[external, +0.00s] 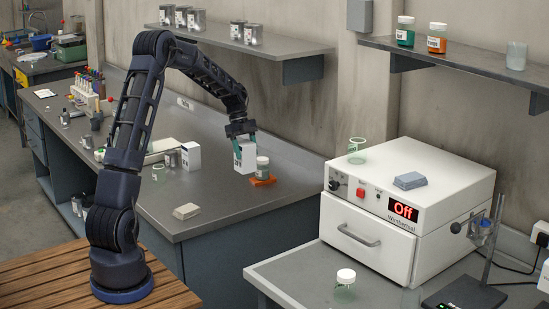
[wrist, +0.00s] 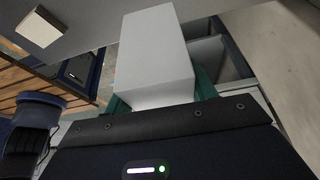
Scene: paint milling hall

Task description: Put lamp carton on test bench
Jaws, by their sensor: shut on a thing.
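My gripper (external: 244,137) is shut on a white carton (external: 245,156), taken to be the lamp carton, over the long grey-topped bench (external: 225,195). Its green fingers grip the carton from both sides. The wrist view shows the carton (wrist: 155,55) filling the space between the fingers (wrist: 160,100). In the external view it is upright, just left of a jar on an orange block; I cannot tell whether its base touches the bench top. A second white carton (external: 191,156) stands farther left on this bench. Which surface is the test bench is not labelled.
A lidded jar (external: 262,168) stands on an orange block (external: 263,181) close to the held carton. A white oven (external: 400,210) stands on the lower right table (external: 295,275). A pale block (external: 186,211) lies near the bench's front edge. A shelf (external: 285,48) hangs above.

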